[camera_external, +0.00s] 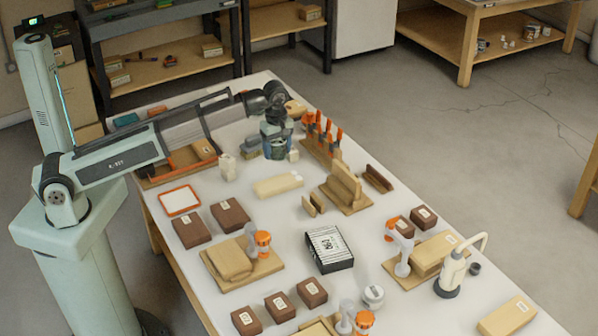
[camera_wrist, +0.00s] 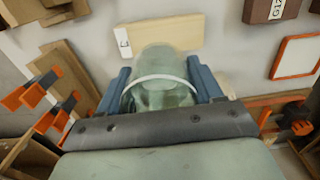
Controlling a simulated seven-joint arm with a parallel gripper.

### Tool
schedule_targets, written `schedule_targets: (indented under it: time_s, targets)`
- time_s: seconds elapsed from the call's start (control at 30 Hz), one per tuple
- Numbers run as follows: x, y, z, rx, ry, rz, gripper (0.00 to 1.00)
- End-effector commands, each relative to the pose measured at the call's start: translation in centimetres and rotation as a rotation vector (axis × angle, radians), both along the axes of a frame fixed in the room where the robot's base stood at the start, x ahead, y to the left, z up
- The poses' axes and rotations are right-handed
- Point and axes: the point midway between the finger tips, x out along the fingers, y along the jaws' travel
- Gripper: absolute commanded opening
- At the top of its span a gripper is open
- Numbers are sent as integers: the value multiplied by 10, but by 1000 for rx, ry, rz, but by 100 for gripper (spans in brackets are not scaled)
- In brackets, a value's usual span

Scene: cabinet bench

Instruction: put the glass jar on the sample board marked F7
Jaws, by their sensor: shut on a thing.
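A greenish see-through glass jar (camera_wrist: 163,68) with a pale ring around it sits between the two blue fingers of my gripper (camera_wrist: 160,88) in the wrist view. The fingers are shut on its sides. In the external view my gripper (camera_external: 276,148) is over the far part of the bench, and the jar is hard to make out there. A light wooden board (camera_wrist: 168,36) with a small white label lies just beyond the jar. It also shows in the external view (camera_external: 272,187), bare on top. Its label is too small to read surely, so I cannot confirm F7.
An orange-handled tool rack (camera_external: 322,140) stands right of my gripper. A wooden upright holder (camera_external: 345,186), a cream container (camera_external: 227,168) and an orange-rimmed tray (camera_external: 180,200) surround the light board. Brown labelled blocks (camera_external: 230,215) and a black-and-white box (camera_external: 329,249) lie nearer the camera.

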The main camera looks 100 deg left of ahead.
Motion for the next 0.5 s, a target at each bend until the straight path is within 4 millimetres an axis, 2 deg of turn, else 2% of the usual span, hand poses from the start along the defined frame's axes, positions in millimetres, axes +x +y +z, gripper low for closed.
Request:
schedule_targets:
  time_s: [0.17, 0.5]
  targets:
    - [-1, 0, -11, -1, 1, 13, 28]
    - [-1, 0, -56, -1, 1, 12, 28]
